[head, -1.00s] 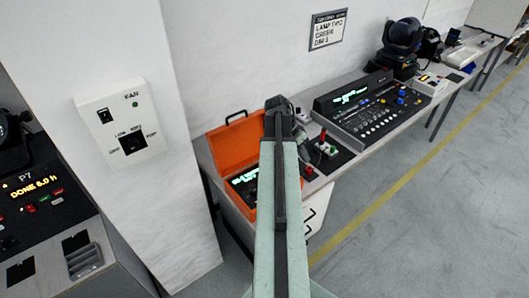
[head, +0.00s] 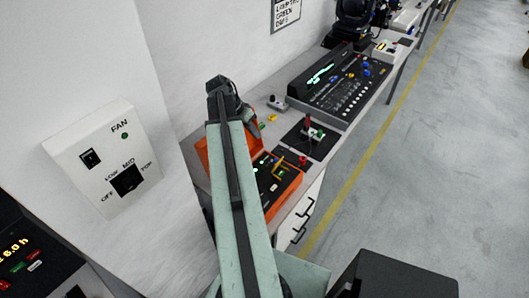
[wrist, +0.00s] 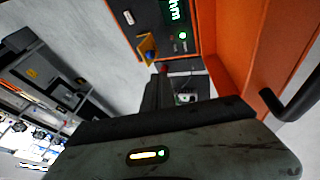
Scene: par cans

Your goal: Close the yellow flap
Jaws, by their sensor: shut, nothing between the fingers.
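The yellow flap (head: 279,164) stands tilted up from the dark panel of the orange case (head: 288,192). It also shows in the wrist view as a small yellow plate (wrist: 148,48) near the panel's edge, raised at an angle. My gripper (wrist: 157,92) is shut and empty, apart from the flap, which lies beyond its tip in the wrist view. In the head view my arm covers part of the case, and the fingers are hard to make out.
The case's orange lid (wrist: 235,45) stands open, with a black handle (wrist: 294,98) close on the right in the wrist view. A red-topped joystick box (head: 310,131) and a mixing console (head: 340,85) stand farther along the table.

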